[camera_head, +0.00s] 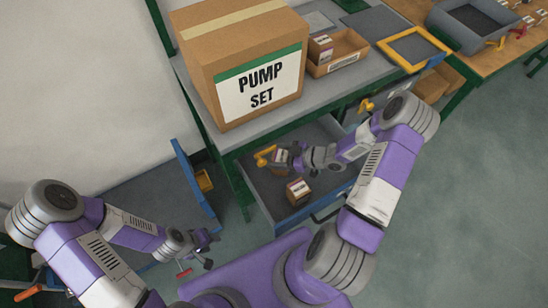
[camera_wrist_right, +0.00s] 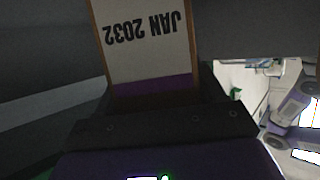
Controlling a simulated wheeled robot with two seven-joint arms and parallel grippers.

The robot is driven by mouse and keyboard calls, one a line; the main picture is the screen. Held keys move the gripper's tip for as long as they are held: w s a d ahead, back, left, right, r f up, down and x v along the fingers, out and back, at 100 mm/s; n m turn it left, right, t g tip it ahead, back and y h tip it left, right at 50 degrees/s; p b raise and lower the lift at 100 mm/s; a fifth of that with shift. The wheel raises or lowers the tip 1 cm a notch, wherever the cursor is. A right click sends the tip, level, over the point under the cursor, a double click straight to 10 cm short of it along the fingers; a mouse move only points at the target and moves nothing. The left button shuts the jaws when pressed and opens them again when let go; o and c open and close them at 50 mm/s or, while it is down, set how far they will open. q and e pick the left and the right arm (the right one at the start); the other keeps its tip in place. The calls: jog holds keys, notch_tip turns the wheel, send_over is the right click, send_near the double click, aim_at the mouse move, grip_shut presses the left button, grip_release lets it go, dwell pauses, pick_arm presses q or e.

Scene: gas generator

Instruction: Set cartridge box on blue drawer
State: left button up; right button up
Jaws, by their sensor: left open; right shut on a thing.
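A cartridge box (camera_head: 281,156) is held in my right gripper (camera_head: 288,157) over the open blue drawer (camera_head: 325,178) under the bench. Its white label reading JAN 2032 shows upside down in the right wrist view (camera_wrist_right: 147,38), close to the gripper. In the head view the gripper hides part of the box, and I cannot tell whether it touches the drawer floor. A second small box (camera_head: 299,191) sits in the drawer, nearer to me. My left gripper (camera_head: 207,242) is open and empty at lower left, away from the drawer.
A large PUMP SET carton (camera_head: 245,65) stands on the grey bench. Right of it is an open cardboard tray (camera_head: 338,55) with a small box (camera_head: 320,47) in it. A yellow handle (camera_head: 264,155) lies beside my right gripper. A blue panel (camera_head: 196,185) stands at left.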

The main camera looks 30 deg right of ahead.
jog(key=shift+x, duration=0.75)
jog(key=shift+s+f+b, duration=0.1)
jog(key=shift+f+b, duration=0.2)
jog(key=shift+b, duration=0.05)
jog(key=shift+f, duration=0.2)
jog(key=o, duration=1.1)
jog(key=shift+r, duration=0.1)
jog(key=shift+d+r, duration=0.1)
jog(key=shift+r, duration=0.1)
jog(key=p+v, duration=0.3)
jog(key=v, duration=0.9)
jog(key=shift+p, duration=0.35)
